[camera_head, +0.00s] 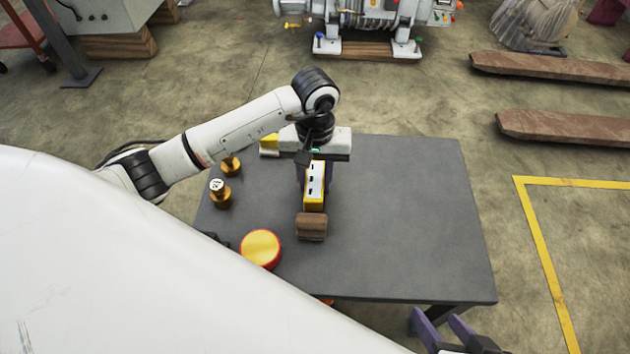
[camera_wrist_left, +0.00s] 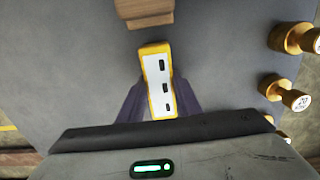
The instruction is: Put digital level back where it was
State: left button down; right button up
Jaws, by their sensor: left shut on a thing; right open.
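The digital level (camera_head: 315,184) is a yellow block with a white face and dark slots. My left gripper (camera_head: 316,177) is shut on it, with purple fingers on both sides, over the middle of the grey table (camera_head: 410,220). In the left wrist view the level (camera_wrist_left: 158,75) sits between the fingers of the left gripper (camera_wrist_left: 158,105). I cannot tell whether the level touches the table. A brown wooden block (camera_head: 311,227) is just in front of the level; it also shows in the left wrist view (camera_wrist_left: 145,12). My right gripper (camera_head: 440,328) is open and empty beyond the table's front edge.
Brass weights (camera_head: 220,195) stand at the table's left side. A round yellow and red object (camera_head: 261,249) lies near the front left. A yellow item (camera_head: 269,145) is partly hidden behind my left arm at the back. The table's right half is clear.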

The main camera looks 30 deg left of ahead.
aim_at(315, 179)
pick_arm(q)
jog(key=shift+r, duration=0.1)
jog(key=shift+w+f, duration=0.1)
jog(key=shift+f, duration=0.15)
jog(key=c, duration=1.3)
grip_release()
pick_arm(e)
jog(key=shift+a+r, duration=0.1)
pick_arm(q)
jog(key=shift+r, duration=0.1)
jog(key=shift+r, duration=0.25)
notch_tip(315, 179, up, 12)
jog(key=p, duration=0.3)
jog(key=shift+f+p, duration=0.1)
jog(key=shift+p, duration=0.2)
pick_arm(e)
jog(key=shift+s+d+r+m+t+h, duration=0.15)
jog(key=shift+d+r+m+t, duration=0.2)
jog(key=shift+d+r, duration=0.2)
jog(key=shift+s+d+r+m+t+h, duration=0.15)
jog(key=shift+d+r+m+t, duration=0.1)
jog(key=shift+d+r+t, duration=0.2)
